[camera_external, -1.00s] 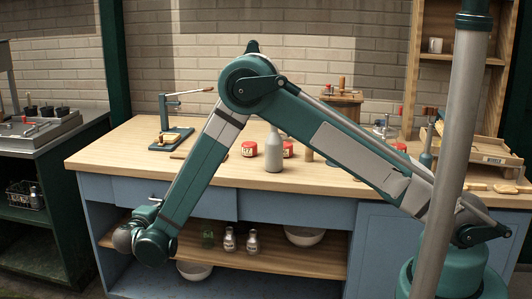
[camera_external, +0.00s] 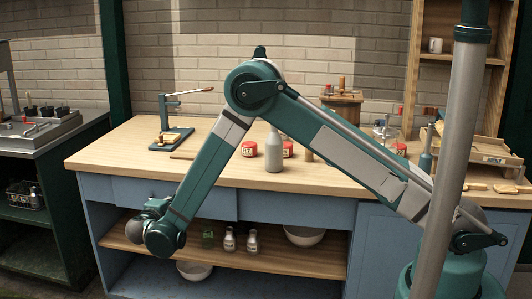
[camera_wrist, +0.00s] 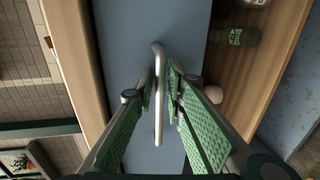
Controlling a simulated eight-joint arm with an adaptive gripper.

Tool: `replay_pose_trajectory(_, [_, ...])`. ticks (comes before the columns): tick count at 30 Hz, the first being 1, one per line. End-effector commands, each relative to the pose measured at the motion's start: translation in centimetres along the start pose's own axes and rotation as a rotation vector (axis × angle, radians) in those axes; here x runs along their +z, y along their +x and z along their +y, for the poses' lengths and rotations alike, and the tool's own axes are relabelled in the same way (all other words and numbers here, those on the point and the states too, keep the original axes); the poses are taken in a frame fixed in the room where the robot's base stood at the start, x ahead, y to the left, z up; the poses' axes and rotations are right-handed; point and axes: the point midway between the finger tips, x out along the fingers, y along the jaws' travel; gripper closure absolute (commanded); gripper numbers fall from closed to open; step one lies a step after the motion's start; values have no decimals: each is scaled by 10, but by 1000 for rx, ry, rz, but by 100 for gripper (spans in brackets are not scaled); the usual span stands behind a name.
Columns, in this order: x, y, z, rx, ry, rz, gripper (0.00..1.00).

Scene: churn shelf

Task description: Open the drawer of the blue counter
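The blue counter (camera_external: 340,212) has a wooden top and blue drawer fronts. The left drawer (camera_external: 212,203) looks closed in the external view and is partly covered by my arm. In the wrist view, its blue front (camera_wrist: 180,20) fills the middle, with a slim metal bar handle (camera_wrist: 158,60) on it. My gripper (camera_wrist: 161,82) has its green-padded fingers on either side of the handle. The fingers are partly open, with a narrow gap visible beside the bar. I see no clear contact with it. In the external view the fingertips and handle are hidden behind my wrist.
On the counter stand a grey bottle (camera_external: 273,152), red-labelled jars (camera_external: 249,149) and a lever press (camera_external: 165,115).

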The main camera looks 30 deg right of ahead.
Motion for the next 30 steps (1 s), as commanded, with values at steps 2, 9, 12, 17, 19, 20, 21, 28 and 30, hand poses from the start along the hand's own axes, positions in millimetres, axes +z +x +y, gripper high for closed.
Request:
replay_pose_trajectory(2, [0,0,0,0,0,0,87])
replay_pose_trajectory(9, [0,0,0,0,0,0,100])
replay_pose_trajectory(12, [0,0,0,0,0,0,100])
replay_pose_trajectory(17, [0,-1,0,0,0,0,100])
replay_pose_trajectory(19, [0,-3,-1,0,0,1,100])
replay_pose_trajectory(20, [0,-5,-1,0,0,1,100])
replay_pose_trajectory(21, [0,-7,-2,0,0,1,100])
replay_pose_trajectory(28, [-1,-38,-8,0,-1,3,100])
replay_pose_trajectory(30, [-1,-53,-11,0,-1,3,100])
